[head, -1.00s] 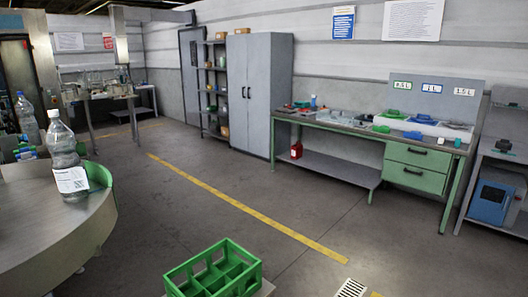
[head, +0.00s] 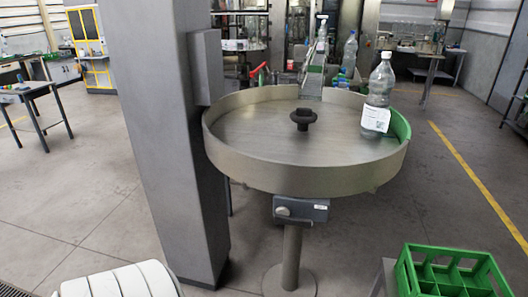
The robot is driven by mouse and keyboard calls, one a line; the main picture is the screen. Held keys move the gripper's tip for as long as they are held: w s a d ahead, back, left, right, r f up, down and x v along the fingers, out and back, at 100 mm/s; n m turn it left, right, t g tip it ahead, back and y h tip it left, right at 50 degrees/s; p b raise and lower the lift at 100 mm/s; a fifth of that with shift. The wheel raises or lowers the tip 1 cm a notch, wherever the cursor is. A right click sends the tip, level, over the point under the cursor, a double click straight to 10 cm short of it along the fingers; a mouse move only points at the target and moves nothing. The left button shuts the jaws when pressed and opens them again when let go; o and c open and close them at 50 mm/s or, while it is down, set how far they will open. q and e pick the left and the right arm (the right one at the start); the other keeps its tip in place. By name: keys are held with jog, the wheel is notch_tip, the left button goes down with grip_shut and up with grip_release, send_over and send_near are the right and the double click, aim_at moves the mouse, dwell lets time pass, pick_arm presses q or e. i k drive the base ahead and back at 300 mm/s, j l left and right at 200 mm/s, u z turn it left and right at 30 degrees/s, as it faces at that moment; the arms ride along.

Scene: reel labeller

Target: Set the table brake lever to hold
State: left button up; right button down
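The round steel table (head: 300,178) stands in the middle of the head view, with a raised rim and a dark knob (head: 303,116) at its centre. Under its front rim is a grey brake box (head: 306,204) with a small pale label. A light rounded lever or knob (head: 283,211) shows at the left of the box's front. I cannot read the label or tell the lever's setting. A clear bottle with a white label (head: 377,95) stands at the table's right side, by a green guide (head: 400,125).
A thick grey column (head: 160,130) stands close to the table's left. A green divided crate (head: 450,275) is at the lower right. More bottles (head: 350,52) stand behind the table. The floor in front of the table's pedestal (head: 291,255) looks clear.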

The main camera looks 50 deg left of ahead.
aim_at(282, 217)
jog(key=j+u, duration=0.1)
jog(key=u, duration=0.35)
jog(key=j+u, duration=0.1)
jog(key=u, duration=0.75)
jog(key=i+j, duration=0.05)
